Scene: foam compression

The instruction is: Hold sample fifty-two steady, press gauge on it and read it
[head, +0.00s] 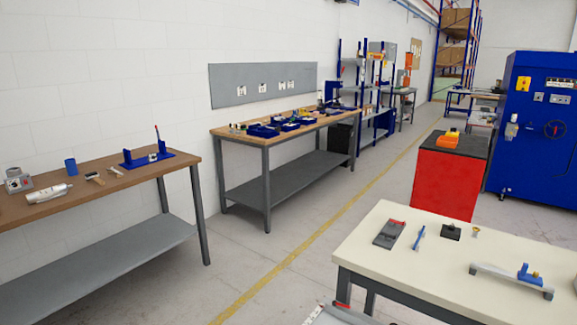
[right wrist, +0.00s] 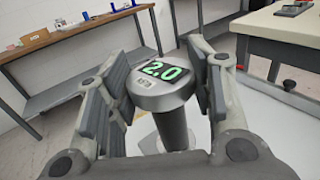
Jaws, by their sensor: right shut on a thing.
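A grey gauge (right wrist: 158,94) with a lit display stands between the fingers of my right gripper (right wrist: 163,78) in the right wrist view. Its green digits read 2.0. A dark cylindrical stem runs down from the gauge head. My right gripper is shut on the gauge, with one pad on each side. The lower end of the stem is hidden by the gripper, so I cannot tell what it touches. I cannot make out sample fifty-two in either view. My left gripper is in neither view.
A cream-topped table (head: 385,263) at the right holds a clamp-like fixture (head: 512,279), a grey plate (head: 390,234) and small parts. A wooden bench (head: 105,204) stands left, another bench (head: 268,141) behind it. A red cabinet (head: 443,186) stands right. The floor between is clear.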

